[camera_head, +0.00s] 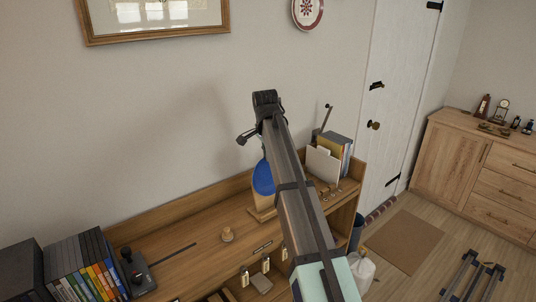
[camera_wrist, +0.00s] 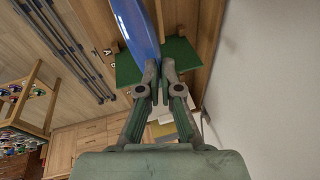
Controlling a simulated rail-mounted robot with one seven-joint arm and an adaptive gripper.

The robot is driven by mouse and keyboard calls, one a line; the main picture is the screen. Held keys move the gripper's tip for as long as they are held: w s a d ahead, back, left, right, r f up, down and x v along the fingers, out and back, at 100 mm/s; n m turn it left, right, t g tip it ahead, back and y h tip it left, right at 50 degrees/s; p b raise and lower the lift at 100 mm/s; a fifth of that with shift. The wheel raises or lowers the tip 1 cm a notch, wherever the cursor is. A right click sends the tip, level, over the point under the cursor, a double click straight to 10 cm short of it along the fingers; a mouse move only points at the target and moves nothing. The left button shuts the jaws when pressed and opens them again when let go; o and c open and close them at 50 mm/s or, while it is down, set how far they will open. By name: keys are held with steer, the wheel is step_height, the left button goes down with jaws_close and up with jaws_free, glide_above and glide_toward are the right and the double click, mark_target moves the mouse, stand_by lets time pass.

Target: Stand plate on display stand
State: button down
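The blue plate (camera_head: 263,179) shows partly in the head view, upright and just above the wooden display stand (camera_head: 262,214) on the desk; my arm hides its right side. I cannot tell whether it touches the stand. In the wrist view the plate (camera_wrist: 139,28) is seen nearly edge-on, running from the top down to my fingertips. My gripper (camera_wrist: 160,67) is shut with a narrow gap, and the plate's edge lies between the fingertips. A green panel (camera_wrist: 184,52) lies beyond the plate. My gripper is hidden behind my arm in the head view.
The wooden desk (camera_head: 188,248) has a row of cases (camera_head: 80,262) and a joystick-like item (camera_head: 137,274) at left, and a small wooden knob (camera_head: 227,234). Books (camera_head: 323,163) stand to the right of the plate. The wall is close behind.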

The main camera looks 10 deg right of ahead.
mark_target(268, 170)
steer(key=shift+f+b, duration=1.05)
steer(key=shift+f, duration=2.5)
steer(key=shift+f, duration=0.8)
steer(key=c, duration=1.2)
jaws_free()
steer(key=shift+c, duration=0.2)
steer(key=d+v, duration=0.1)
steer(key=v, duration=1.1)
steer(key=shift+a, duration=0.45)
steer(key=shift+s, duration=0.1)
